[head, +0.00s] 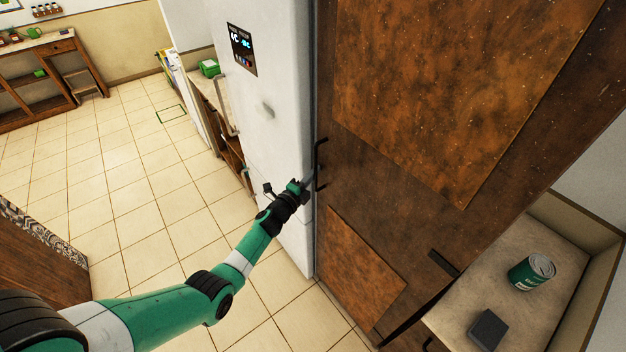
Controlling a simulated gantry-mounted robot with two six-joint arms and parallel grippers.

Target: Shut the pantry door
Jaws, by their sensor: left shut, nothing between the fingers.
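The pantry door (365,190) is a tall dark brown wooden door with rusty orange panels, filling the middle right. It has a black bar handle (319,165) near its left edge. The door stands beside the white fridge, and a shelf shows past its right edge. My left arm reaches in from the lower left. My left gripper (309,183) is shut and empty, with its tip right by the handle. I cannot tell whether it touches the handle or the door. My right gripper is not in view.
The white fridge (265,110) stands left of the door. A green can (530,274) and a dark box (488,330) sit on the pale shelf (470,295) at right. A counter (212,95) lies behind the fridge. The tiled floor (130,170) at left is mostly clear.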

